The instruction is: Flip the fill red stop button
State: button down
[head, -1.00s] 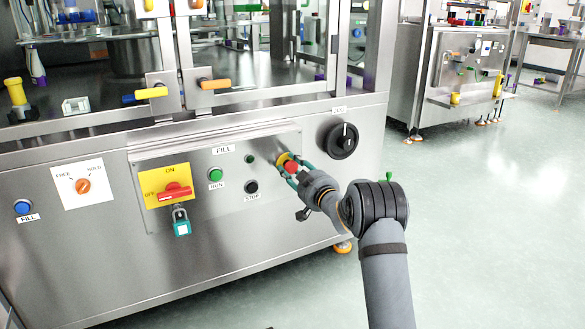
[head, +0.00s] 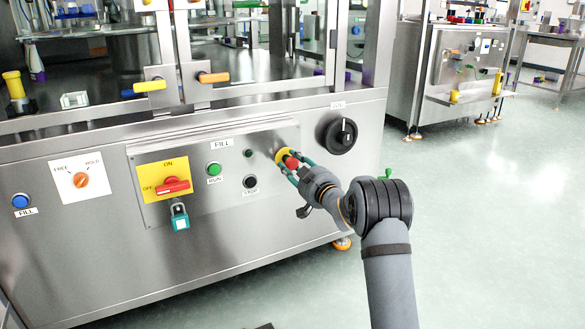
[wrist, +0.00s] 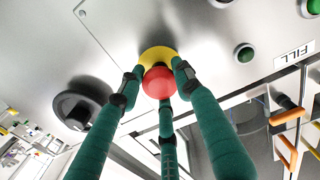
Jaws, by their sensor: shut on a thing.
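The red stop button (head: 292,163) sits on a yellow round base (head: 281,156) at the right end of the fill panel. It also shows in the wrist view as a red mushroom head (wrist: 158,83) on its yellow collar (wrist: 157,54). My gripper (head: 295,170) is at the button, its green fingers around the red head. In the wrist view the green fingertips (wrist: 157,80) close in on the head from several sides. My gripper is shut on the button. The fingers partly hide the button in the head view.
Left of the button are the black stop button (head: 250,182), the green run button (head: 214,169) and a red-on-yellow switch (head: 173,186) with a hanging lock. A black rotary knob (head: 341,134) is close on the right. Floor at right (head: 480,220) is clear.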

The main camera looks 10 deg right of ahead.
jog(key=c, duration=1.5)
grip_release()
jog(key=shift+s+a+r, duration=0.1)
jog(key=shift+r, duration=0.1)
jog(key=o, duration=0.3)
jog(key=shift+f, duration=0.1)
jog(key=v, duration=1.2)
